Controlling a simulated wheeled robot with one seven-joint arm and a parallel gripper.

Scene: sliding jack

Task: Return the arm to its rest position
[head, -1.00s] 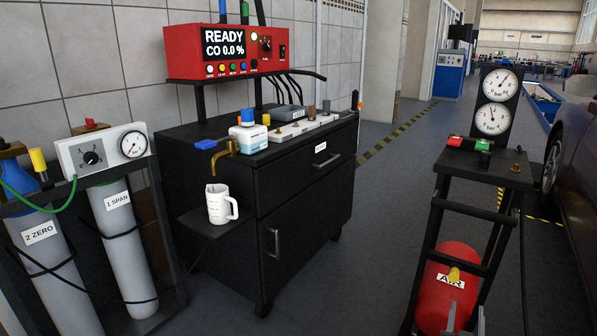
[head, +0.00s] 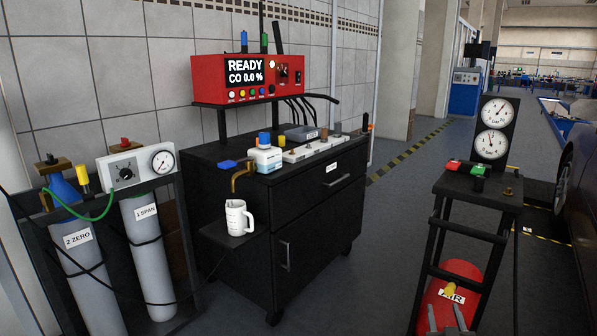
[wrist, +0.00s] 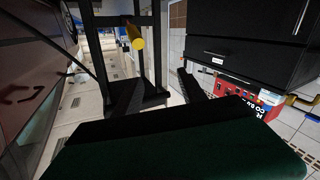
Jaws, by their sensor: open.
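My gripper (head: 447,318) shows at the bottom edge of the head view as two grey fingertips with a gap between them. It is open, with nothing seen between the fingers. In the picture the fingertips overlap the lower part of the red air tank (head: 466,274); I cannot tell the distance between them. The rest of the arm is below the frame.
A black stand (head: 478,192) with two gauges holds the tank. A black cabinet (head: 318,240) with a white jug (head: 238,218) on its side shelf stands left of it. Grey gas cylinders (head: 148,255) stand far left. A car (head: 580,195) is at right. Floor between cabinet and stand is clear.

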